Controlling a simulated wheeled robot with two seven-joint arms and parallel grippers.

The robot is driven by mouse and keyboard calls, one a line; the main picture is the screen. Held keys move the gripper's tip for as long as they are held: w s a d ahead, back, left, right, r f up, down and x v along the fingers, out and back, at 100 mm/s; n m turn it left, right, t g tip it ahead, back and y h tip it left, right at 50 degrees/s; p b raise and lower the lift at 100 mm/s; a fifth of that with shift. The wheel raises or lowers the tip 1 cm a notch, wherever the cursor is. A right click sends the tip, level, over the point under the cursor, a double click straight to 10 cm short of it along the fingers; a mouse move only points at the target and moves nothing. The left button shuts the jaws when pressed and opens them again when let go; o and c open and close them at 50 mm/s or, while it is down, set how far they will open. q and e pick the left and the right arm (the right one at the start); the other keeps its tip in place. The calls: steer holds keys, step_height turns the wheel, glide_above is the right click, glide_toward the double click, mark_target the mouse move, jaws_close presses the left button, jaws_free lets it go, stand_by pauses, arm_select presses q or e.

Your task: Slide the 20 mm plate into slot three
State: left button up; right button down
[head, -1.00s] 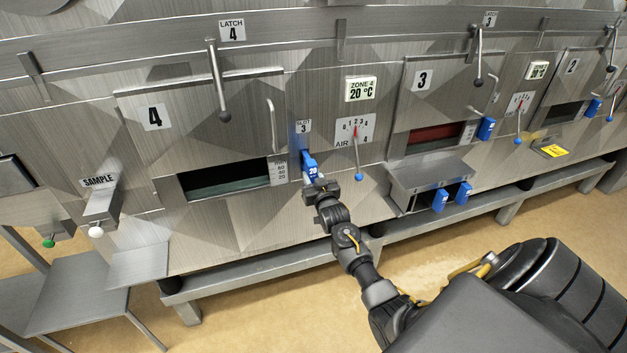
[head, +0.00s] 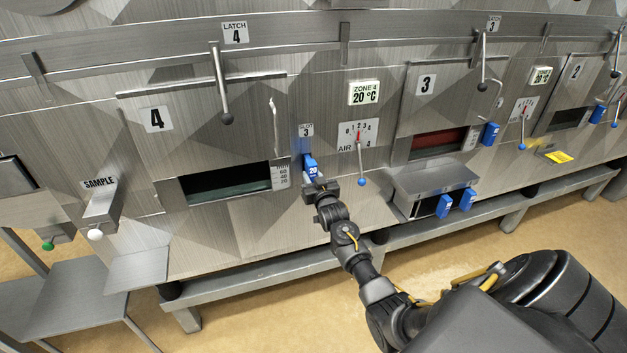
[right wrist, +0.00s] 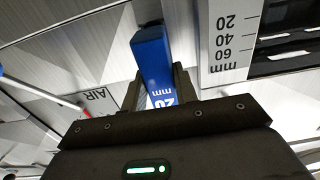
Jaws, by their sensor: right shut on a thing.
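The blue plate (head: 310,166), marked 20 mm, stands at the hood front below the small label reading 3 (head: 306,130). It also shows in the right wrist view (right wrist: 152,58), between my fingers, with its far end close to a dark opening in the steel. My right gripper (head: 316,181) is shut on this plate. I cannot tell how far the plate reaches into the slot, as its far end and the gripper hide the opening. My left gripper is not in view.
Door 4 (head: 155,120) with its dark window and a mm scale (head: 281,176) is left of the plate. The air lever (head: 361,180) hangs close on the right. A steel holder (head: 428,178) with two blue plates (head: 445,206) projects further right. A low rail (head: 255,275) runs below.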

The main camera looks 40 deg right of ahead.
steer(key=shift+b+x, duration=1.2)
steer(key=shift+x, duration=0.4)
steer(key=c, duration=1)
jaws_free()
steer(key=shift+s+a+f, duration=0.15)
steer(key=shift+s, duration=0.3)
steer(key=shift+b+v, duration=1)
steer(key=shift+v, duration=3.95)
